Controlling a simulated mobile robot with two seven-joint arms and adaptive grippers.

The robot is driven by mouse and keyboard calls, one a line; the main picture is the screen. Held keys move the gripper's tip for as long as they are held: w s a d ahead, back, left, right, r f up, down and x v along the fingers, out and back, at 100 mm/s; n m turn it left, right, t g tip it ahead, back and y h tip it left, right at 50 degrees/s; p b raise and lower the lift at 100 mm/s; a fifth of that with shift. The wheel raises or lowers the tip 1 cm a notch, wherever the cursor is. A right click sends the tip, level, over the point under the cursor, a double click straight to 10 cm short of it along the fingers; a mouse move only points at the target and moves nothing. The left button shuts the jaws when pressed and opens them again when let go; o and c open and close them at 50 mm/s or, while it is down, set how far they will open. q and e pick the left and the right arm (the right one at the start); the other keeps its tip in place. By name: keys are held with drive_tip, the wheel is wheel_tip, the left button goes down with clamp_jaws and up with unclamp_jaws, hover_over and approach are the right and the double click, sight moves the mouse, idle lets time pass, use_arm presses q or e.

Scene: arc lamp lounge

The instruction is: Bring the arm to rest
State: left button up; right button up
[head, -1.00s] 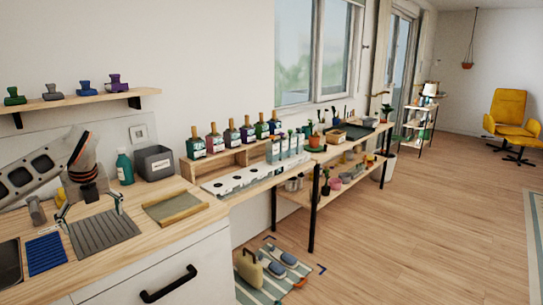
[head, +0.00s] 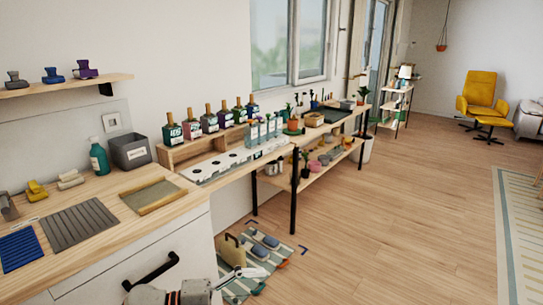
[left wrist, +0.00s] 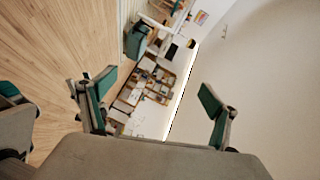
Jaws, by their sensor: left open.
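My right gripper is in neither view.
The wooden counter (head: 140,231) with its black-handled drawer is close on the left. Several bottles stand on a wooden rack (head: 206,147). A striped mat (head: 228,289) with slippers (head: 262,247) and a beige bag (head: 231,252) lies near my gripper.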

use_arm(q)
drive_tip(key=s+a+f+n+t+y, duration=0.4)
drive_tip(key=a+f+n+t+y, duration=0.65)
drive_tip(key=n, duration=0.95)
drive_tip(key=s+a+f+n+g+y, duration=0.1)
drive_tip(key=s+a+f+n, duration=0.2)
drive_tip(key=s+f, duration=0.3)
drive_tip(key=s+a+f+n+g+y, duration=0.2)
drive_tip(key=s+a+f+n, duration=0.1)
drive_tip(key=s+f, duration=0.3)
drive_tip(key=shift+s+f, duration=0.4)
drive_tip(key=shift+s, duration=0.35)
